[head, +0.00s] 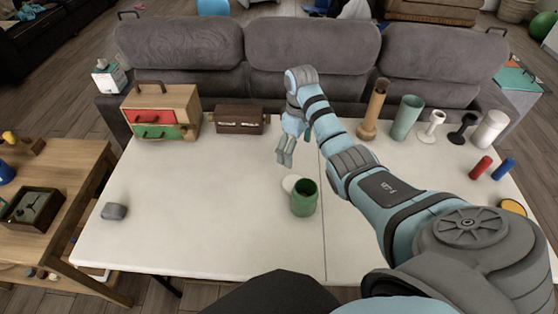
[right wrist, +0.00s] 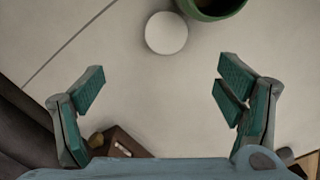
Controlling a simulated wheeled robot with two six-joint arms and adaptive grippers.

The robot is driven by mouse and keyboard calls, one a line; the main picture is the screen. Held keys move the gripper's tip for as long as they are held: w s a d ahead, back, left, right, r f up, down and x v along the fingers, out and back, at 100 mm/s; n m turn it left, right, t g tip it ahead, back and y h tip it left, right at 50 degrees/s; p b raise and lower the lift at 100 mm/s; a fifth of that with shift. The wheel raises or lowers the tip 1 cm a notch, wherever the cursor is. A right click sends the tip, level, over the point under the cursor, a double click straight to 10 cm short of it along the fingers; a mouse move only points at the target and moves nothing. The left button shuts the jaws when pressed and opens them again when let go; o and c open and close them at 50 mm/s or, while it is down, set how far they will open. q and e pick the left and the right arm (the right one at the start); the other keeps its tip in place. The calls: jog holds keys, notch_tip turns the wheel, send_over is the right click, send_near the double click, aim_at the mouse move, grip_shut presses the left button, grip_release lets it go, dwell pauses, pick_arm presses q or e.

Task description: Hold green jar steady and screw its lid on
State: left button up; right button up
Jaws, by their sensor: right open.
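The green jar (head: 304,198) stands upright and open-topped on the white table. Its rim also shows at the top edge of the right wrist view (right wrist: 213,14). A pale round lid (head: 289,183) lies flat on the table just behind and left of the jar, partly hidden by it in the head view. The lid shows whole in the right wrist view (right wrist: 166,33), apart from the jar. My right gripper (head: 284,158) is open and empty, above the table behind the lid, its fingers pointing down. My left gripper is not in view.
A drawer cabinet (head: 162,111) and a dark brown box (head: 239,119) stand at the back left. A wooden vase (head: 374,108), a green cup (head: 407,118) and other items line the back right. A grey block (head: 113,211) lies at left. The table's left middle is clear.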

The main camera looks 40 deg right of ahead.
jog(key=b, duration=0.2)
send_over(295, 181)
notch_tip(295, 181, down, 8)
jog(key=shift+f, duration=0.3)
jog(key=shift+s+r, duration=0.2)
jog(key=shift+s, duration=0.25)
jog(key=f, duration=0.1)
jog(key=f+b, duration=0.1)
jog(key=f, duration=0.1)
jog(key=f+b, duration=0.1)
jog(key=f, duration=0.1)
jog(key=shift+a+f, duration=0.15)
jog(key=shift+a, duration=0.2)
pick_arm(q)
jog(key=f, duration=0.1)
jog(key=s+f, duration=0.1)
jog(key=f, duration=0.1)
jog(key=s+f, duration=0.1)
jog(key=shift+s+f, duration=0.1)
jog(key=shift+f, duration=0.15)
